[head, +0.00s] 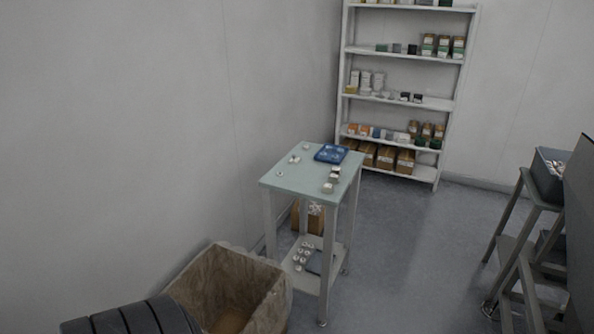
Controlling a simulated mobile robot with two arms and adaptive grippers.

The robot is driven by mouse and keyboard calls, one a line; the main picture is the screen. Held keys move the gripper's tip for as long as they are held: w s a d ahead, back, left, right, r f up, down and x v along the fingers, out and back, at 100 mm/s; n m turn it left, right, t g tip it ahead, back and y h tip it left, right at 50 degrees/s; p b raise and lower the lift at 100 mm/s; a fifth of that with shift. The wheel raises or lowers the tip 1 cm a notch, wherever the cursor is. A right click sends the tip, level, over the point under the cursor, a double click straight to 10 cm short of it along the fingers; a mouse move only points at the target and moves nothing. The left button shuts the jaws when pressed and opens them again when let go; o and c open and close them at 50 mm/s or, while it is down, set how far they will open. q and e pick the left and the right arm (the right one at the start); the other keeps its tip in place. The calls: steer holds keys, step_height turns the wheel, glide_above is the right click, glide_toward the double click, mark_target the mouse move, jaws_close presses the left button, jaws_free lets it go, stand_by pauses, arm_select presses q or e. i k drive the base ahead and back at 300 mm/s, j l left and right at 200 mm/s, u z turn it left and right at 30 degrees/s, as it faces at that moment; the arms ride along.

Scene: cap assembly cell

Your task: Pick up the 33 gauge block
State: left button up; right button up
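I cannot pick out the 33 gauge block; the small items are too far away for any marking to be read. A small table (288,178) with a pale green top stands in the middle. On it are a blue tray (331,153), several small round whitish pieces (294,159) and a short row of small blocks or stacked pieces (332,178) along its right side. Neither of my grippers is in view.
A white shelf unit (398,98) with small boxes and blocks stands at the back. A large open brown bin (215,262) is at the lower left. A stand with a grey bin (548,178) is at the right. The floor (420,240) between table and stand is clear.

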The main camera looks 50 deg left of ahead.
mark_target(335, 170)
steer(key=i+j+u, duration=0.2)
steer(key=u, duration=0.25)
steer(key=i+j+u, duration=0.2)
steer(key=u, duration=0.25)
steer(key=i+u, duration=0.25)
steer(key=u, duration=0.2)
steer(key=z, duration=0.7)
steer(key=i+z, duration=0.15)
steer(key=i, duration=3.2)
steer(key=i+u, duration=0.3)
steer(key=i+l+u, duration=0.3)
steer(key=i, duration=0.15)
steer(key=i+l+u, duration=0.1)
steer(key=i+u, duration=0.2)
steer(key=i, duration=0.1)
